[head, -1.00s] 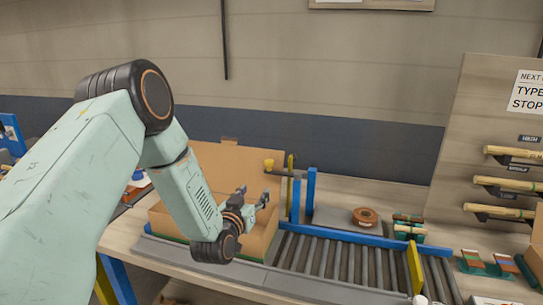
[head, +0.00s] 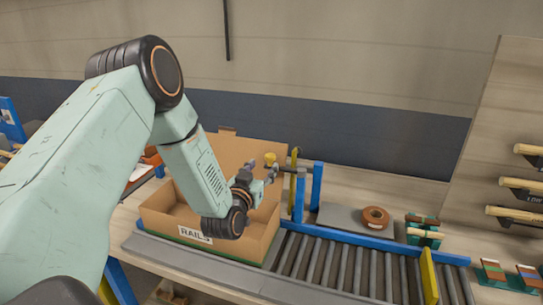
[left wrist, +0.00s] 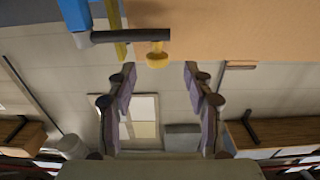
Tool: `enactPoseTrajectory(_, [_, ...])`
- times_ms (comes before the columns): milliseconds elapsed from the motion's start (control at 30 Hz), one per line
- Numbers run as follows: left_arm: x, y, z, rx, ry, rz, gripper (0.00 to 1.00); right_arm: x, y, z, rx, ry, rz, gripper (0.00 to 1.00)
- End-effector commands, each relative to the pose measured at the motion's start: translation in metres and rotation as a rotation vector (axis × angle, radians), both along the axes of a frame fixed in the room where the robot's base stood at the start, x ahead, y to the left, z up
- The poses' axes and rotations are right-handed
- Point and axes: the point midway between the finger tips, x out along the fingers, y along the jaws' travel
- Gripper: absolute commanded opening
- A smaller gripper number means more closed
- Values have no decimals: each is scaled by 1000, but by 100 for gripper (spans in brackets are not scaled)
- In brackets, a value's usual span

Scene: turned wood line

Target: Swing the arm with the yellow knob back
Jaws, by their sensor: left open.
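The yellow knob (head: 270,158) sits on the free end of a dark swing arm (head: 287,171), which runs left from blue posts (head: 317,186) beside the roller conveyor. In the left wrist view the knob (left wrist: 157,56) hangs at the end of the dark bar (left wrist: 125,36), just beyond and between the fingertips. My left gripper (head: 262,174) is open and empty, close to the knob in the head view. In the wrist view both fingers (left wrist: 158,74) stand wide apart, and I see no contact with the knob. My right gripper is not in view.
An open cardboard box marked RAILS (head: 160,226) stands below my left forearm, its back flap raised behind the gripper. A yellow upright (head: 293,182) stands near the blue posts. Roller conveyor (head: 345,265) runs right, with a brown ring (head: 375,217) on a grey plate behind it.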

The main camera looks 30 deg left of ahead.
Motion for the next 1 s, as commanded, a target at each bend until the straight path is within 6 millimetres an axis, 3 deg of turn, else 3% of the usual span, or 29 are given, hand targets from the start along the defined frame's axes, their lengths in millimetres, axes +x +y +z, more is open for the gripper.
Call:
enactPoseTrajectory(500, [60, 14, 1, 1, -2, -1, 52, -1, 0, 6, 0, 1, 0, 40])
enactPoseTrajectory(1000, [72, 17, 0, 0, 0, -1, 49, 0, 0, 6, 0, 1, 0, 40])
